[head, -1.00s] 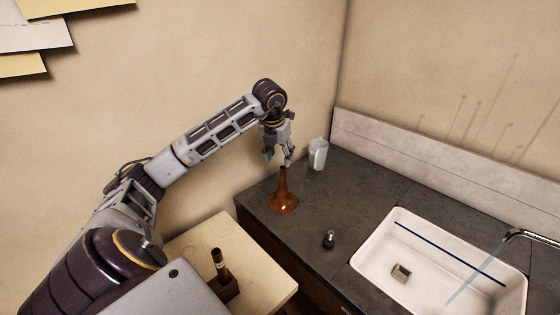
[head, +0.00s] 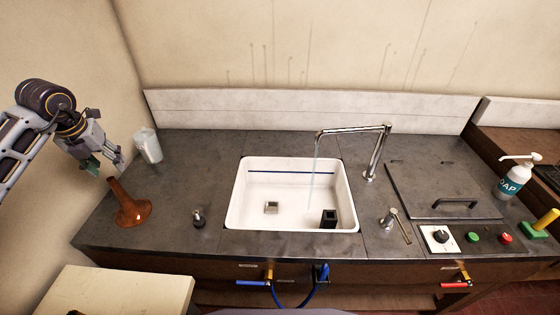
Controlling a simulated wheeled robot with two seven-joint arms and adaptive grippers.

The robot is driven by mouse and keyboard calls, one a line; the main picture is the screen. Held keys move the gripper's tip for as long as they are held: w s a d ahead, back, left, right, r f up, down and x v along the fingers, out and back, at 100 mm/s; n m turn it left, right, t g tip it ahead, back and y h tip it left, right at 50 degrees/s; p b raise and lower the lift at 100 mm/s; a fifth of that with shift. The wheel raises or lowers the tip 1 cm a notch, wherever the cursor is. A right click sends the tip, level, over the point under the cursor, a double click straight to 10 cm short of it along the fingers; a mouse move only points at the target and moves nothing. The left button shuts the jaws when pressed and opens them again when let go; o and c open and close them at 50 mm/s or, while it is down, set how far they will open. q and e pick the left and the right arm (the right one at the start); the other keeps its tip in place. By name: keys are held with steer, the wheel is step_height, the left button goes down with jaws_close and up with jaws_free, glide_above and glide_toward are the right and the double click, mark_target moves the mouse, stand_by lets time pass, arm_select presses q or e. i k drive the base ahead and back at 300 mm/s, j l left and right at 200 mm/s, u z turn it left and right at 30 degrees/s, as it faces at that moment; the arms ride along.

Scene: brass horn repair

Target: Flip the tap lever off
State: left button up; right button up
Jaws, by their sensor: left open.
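The chrome tap (head: 374,150) rises behind the right side of the white sink (head: 240,195), and a thin stream of water falls from its spout into the basin. A small metal lever (head: 403,228) on a round base stands on the counter right of the sink, slanting toward the front edge. My left gripper (head: 106,168) is open and empty at the far left, above and beside the narrow end of a copper-brown horn bell (head: 131,208). It is far from the lever and tap. My right gripper is not in view.
A pale cup (head: 148,146) and a small dark-topped piece (head: 198,217) stand left of the sink. A black block (head: 329,217) is in the basin. A handled lid (head: 445,190), control panel (head: 460,238) and soap bottle (head: 513,179) are at right. Blue (head: 251,283) and red (head: 454,285) valve handles sit below the counter.

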mark_target(393, 212)
steer(key=z, duration=1.3)
steer(key=k+l, duration=0.35)
steer(key=l, duration=0.15)
steer(key=k+l, duration=0.75)
steer(key=l, duration=0.25)
